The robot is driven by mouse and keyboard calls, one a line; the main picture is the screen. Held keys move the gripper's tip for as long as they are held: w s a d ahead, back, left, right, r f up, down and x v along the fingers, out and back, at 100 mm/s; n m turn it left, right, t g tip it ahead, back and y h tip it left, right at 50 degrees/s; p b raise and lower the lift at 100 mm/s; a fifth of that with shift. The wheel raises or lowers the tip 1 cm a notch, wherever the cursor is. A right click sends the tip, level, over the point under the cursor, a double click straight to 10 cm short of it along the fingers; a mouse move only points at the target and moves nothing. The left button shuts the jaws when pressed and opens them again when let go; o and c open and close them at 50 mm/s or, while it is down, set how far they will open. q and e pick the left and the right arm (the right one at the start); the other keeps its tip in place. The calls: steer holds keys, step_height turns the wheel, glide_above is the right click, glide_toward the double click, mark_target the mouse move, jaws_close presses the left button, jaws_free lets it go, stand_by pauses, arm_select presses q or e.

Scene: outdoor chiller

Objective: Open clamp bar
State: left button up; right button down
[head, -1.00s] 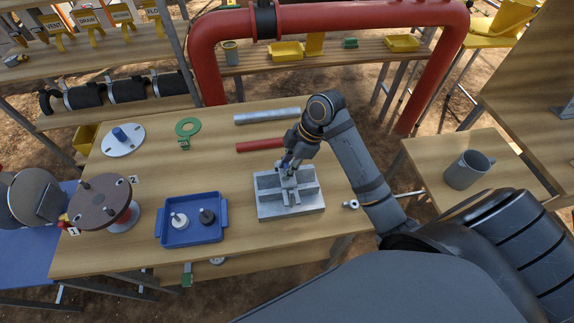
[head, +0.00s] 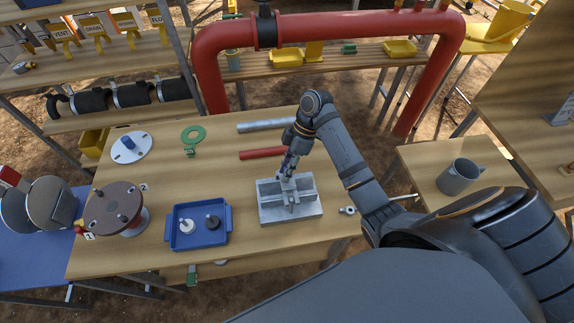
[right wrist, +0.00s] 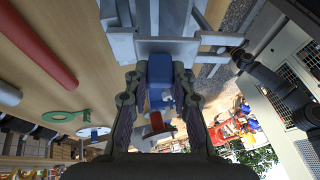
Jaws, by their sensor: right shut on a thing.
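The grey metal clamp fixture (head: 306,208) sits near the table's front edge, right of the blue tray in the head view. It also shows at the top of the right wrist view (right wrist: 125,48). My right gripper (head: 285,172) is at the back part of the fixture. In the right wrist view its fingers (right wrist: 160,88) are shut on a blue handle (right wrist: 160,70), seemingly the clamp bar's, which meets the pale metal of the fixture. How far the bar is raised is hard to tell. My left gripper is not in view.
A blue tray (head: 174,231) with two small knobbed pieces stands left of the fixture. A red rod (head: 262,153) and a grey rod (head: 265,126) lie behind it. A small metal fitting (head: 347,211) lies to its right. A mug (head: 458,177) stands on the side table.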

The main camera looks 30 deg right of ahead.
steer(key=w+r+g+p, duration=0.1)
steer(key=g+p, duration=0.1)
steer(key=p, duration=0.1)
steer(key=shift+w+d+r+y, duration=0.15)
steer(key=shift+w+r+y, duration=0.05)
steer(key=shift+y, duration=0.1)
arm_select(q)
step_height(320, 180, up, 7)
steer(key=p, duration=0.2)
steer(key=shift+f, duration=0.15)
arm_select(e)
steer(key=shift+w+d+f+m+g+y, duration=0.15)
steer(key=shift+w+m+g+y, duration=0.25)
steer(key=shift+g, duration=0.4)
steer(key=shift+w, duration=0.15)
steer(key=c, duration=1.1)
jaws_free()
steer(key=shift+f, duration=0.1)
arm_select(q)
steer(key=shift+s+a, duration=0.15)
